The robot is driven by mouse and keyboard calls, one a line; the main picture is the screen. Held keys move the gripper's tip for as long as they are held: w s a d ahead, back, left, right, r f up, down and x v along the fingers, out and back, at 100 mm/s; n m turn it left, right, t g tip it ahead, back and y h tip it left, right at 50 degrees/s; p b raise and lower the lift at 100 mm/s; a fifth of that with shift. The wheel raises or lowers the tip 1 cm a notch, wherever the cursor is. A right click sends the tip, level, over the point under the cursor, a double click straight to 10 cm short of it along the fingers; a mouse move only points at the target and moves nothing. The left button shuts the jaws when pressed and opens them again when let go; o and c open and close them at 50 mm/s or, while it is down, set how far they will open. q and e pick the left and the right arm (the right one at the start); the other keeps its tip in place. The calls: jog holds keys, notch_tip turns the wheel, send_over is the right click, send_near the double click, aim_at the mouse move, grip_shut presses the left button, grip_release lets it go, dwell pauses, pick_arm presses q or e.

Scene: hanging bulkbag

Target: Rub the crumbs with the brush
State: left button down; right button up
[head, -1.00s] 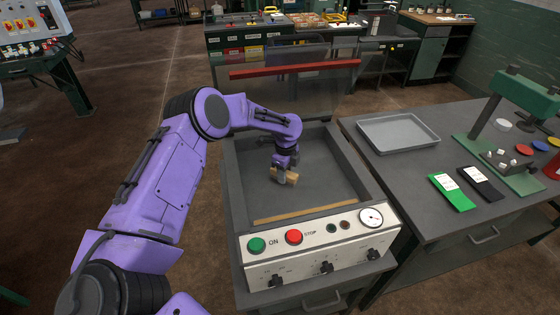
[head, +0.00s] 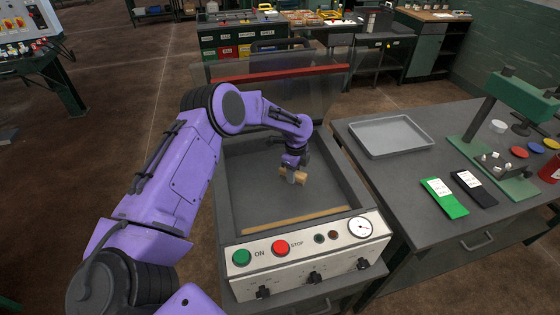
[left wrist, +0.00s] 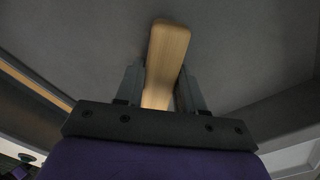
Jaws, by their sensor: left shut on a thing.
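My left gripper (head: 293,175) is shut on a wooden brush (head: 302,176), low inside the grey chamber (head: 250,203) of the machine. In the left wrist view the pale wooden handle of the brush (left wrist: 168,55) stands between the two fingers (left wrist: 157,92), with the grey floor behind it. The bristles are hidden, and I cannot tell whether the brush touches the chamber floor. I cannot make out any crumbs. My right gripper is out of view.
A wooden strip (head: 295,220) lies along the chamber's front edge. The front panel has a green button (head: 241,257), a red button (head: 280,248) and a gauge (head: 360,227). The clear lid with a red bar (head: 270,73) stands open behind. An empty tray (head: 391,153) sits right.

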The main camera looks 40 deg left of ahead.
pick_arm(q)
jog(key=r+p, duration=0.2)
jog(key=r, duration=0.1)
jog(key=r+p, duration=0.1)
jog(key=r, duration=0.1)
jog(key=shift+s+a+r, duration=0.1)
jog(key=shift+s+a, duration=0.05)
jog(key=shift+s, duration=0.1)
jog(key=shift+r, duration=0.35)
jog(key=shift+w+r, duration=0.3)
jog(key=shift+r, duration=0.55)
jog(key=shift+s+r, duration=0.15)
jog(key=shift+r, duration=0.2)
